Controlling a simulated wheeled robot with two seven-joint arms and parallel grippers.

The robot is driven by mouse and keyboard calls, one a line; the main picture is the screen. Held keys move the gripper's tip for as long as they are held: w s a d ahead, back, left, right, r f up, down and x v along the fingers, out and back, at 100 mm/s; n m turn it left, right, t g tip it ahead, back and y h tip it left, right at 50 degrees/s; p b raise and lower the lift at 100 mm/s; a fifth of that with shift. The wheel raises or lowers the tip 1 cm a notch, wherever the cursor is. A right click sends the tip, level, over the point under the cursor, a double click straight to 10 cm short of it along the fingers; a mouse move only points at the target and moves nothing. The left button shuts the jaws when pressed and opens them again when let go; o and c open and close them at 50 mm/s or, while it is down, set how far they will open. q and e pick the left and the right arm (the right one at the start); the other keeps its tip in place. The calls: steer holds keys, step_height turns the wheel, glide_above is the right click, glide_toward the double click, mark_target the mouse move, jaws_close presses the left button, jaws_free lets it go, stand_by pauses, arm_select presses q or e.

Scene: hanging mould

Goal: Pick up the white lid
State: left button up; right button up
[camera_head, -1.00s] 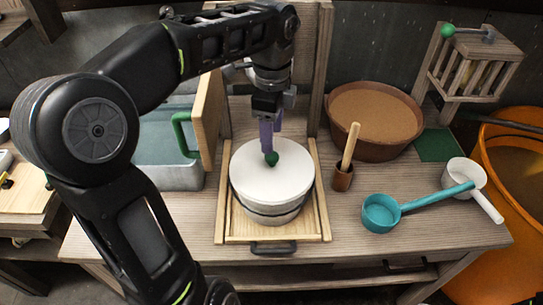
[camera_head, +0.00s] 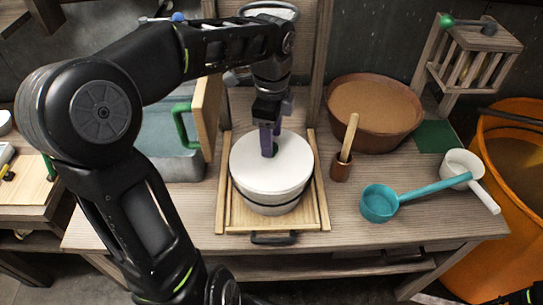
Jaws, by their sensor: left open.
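The white lid (camera_head: 262,172) is a round disc lying on top of a round pot (camera_head: 275,207). The pot stands on a wooden tray (camera_head: 237,213) in the middle of the table. A dark green knob (camera_head: 276,149) shows at the lid's upper middle, partly hidden by my fingers. My left gripper (camera_head: 269,152) points down, with its purple fingers at the knob. It is open. I cannot tell whether the fingers touch the knob.
A brown basin (camera_head: 374,110) stands at the back right, with a wooden pestle in a small cup (camera_head: 341,168) nearby. A teal ladle (camera_head: 382,203) and a white ladle (camera_head: 463,165) lie at the right. A green-handled board (camera_head: 207,113) and wooden posts stand close behind the pot.

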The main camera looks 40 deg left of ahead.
mark_target(291, 162)
arm_select(q)
step_height(291, 162, down, 4)
steer(key=shift+r, duration=0.1)
steer(key=shift+c, duration=0.2)
stand_by(0.4)
jaws_close()
stand_by(0.4)
